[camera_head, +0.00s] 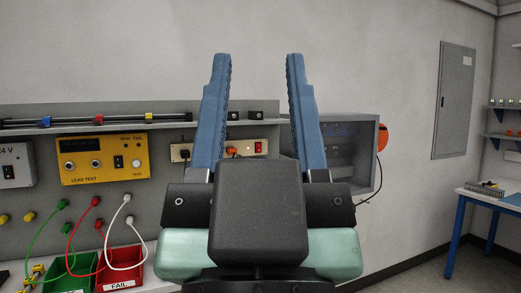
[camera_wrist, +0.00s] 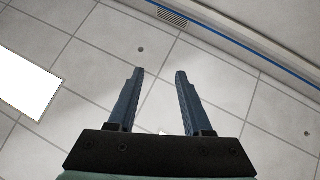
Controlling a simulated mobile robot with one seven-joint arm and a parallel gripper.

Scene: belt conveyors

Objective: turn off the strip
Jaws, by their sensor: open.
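A pale power strip (camera_head: 246,147) is fixed to the grey bench panel and shows between my fingers in the head view. A small red switch (camera_head: 258,147) sits at its right end, and an orange plug (camera_head: 232,151) is in it. I cannot tell the switch's position. My left finger and gripper body hide part of the strip. My gripper (camera_head: 258,60) is open and empty, its fingers pointing up in front of the panel. In the wrist view my gripper (camera_wrist: 159,72) is open against what looks like the ceiling; the strip is not in that view.
A grey box (camera_head: 355,150) is right of the strip. A blue-legged table (camera_head: 485,200) stands far right.

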